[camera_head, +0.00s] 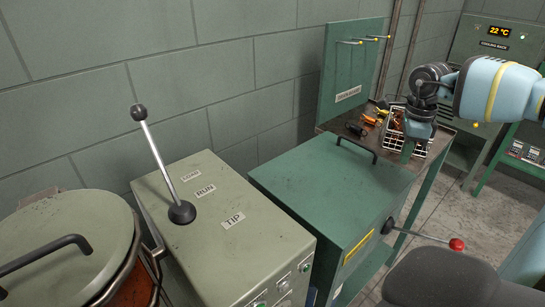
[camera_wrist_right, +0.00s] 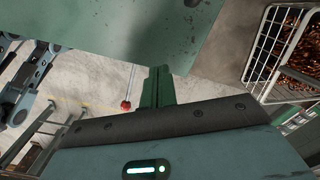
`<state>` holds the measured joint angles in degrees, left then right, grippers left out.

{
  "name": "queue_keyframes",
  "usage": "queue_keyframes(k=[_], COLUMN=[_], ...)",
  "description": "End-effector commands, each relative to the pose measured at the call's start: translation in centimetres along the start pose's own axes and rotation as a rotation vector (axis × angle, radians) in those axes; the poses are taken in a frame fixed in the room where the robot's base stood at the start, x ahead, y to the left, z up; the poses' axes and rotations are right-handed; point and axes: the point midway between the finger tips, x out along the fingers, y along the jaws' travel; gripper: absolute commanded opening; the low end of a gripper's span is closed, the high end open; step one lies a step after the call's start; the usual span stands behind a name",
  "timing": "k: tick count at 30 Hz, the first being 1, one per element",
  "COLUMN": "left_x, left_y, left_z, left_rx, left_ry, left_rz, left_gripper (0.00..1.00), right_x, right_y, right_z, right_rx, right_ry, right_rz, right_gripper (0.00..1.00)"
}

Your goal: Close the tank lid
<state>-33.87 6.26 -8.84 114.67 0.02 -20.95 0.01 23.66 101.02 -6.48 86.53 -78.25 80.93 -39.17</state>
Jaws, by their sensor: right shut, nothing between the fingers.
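A green box-shaped tank (camera_head: 320,185) stands in the middle of the head view. Its flat top lies level and looks shut, with a black bar handle (camera_head: 357,149) at its far right edge. A round grey-green lid (camera_head: 62,237) with a black handle lies on an orange drum (camera_head: 140,284) at the lower left. The pictures do not settle which of the two is the task's lid. My right gripper (camera_head: 407,152) points down beyond the green tank, near the wire basket, shut and empty. Its closed fingers show in the right wrist view (camera_wrist_right: 157,87). My left gripper is out of view.
A grey cabinet (camera_head: 265,242) with a ball-topped lever (camera_head: 155,160) stands between drum and tank. A red-knobbed lever (camera_head: 425,237) sticks out right of the tank. A wire basket (camera_head: 422,147) of copper-coloured pieces and tools (camera_head: 365,122) sit on a bench.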

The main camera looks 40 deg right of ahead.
Motion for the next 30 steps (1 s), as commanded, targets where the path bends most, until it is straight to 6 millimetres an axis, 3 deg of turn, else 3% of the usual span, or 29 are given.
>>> queue_keyframes(k=[21,30], left_x=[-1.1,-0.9], left_y=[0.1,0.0], left_z=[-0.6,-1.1], left_rx=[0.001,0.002], left_ry=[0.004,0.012], left_rz=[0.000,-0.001], left_gripper=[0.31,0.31], right_x=[-6.3,-6.8], right_y=[0.0,0.0], right_z=[0.0,0.0], right_rx=[0.000,0.000], right_ry=[0.001,0.001], right_rz=[-0.001,0.000], right_gripper=[0.00,0.00])
